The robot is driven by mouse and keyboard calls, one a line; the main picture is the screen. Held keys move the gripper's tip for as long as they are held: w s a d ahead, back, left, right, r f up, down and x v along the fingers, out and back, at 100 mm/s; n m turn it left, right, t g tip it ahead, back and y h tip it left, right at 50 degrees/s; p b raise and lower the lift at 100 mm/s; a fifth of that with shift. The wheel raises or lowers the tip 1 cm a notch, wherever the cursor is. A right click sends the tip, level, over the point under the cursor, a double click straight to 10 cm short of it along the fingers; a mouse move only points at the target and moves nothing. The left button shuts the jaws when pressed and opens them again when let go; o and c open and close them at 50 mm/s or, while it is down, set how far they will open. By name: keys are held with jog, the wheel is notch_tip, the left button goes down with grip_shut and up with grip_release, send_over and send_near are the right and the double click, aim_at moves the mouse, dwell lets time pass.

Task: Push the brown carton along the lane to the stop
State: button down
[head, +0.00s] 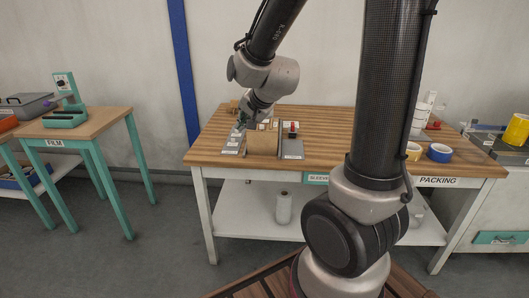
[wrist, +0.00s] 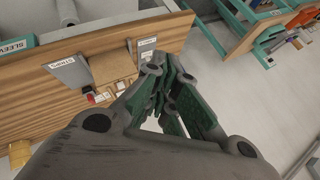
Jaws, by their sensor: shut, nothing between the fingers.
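The brown carton (head: 263,143) stands near the front left of the wooden bench, between two grey labelled plates. In the wrist view the carton (wrist: 113,66) shows as a plain tan face left of my fingers. My gripper (head: 240,126) is shut and empty, low over the bench at the carton's left and back side. The gripper (wrist: 165,75) also fills the middle of the wrist view. I cannot tell whether it touches the carton. The lane seems to run between the left plate (head: 232,144) and the right plate (head: 292,149). I cannot make out the stop clearly.
A small red item (head: 293,128) is by the right plate. The FILM table (head: 95,122) stands apart, left.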

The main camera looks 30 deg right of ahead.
jog(key=w+d+f+m+t+h, duration=0.1)
jog(key=w+f+m+h, duration=0.1)
jog(key=w+f+m, duration=0.4)
jog(key=m+t+h, duration=0.5)
jog(key=m+h, duration=0.4)
send_near(266, 145)
jog(key=x, duration=0.7)
jog(key=shift+w, duration=0.1)
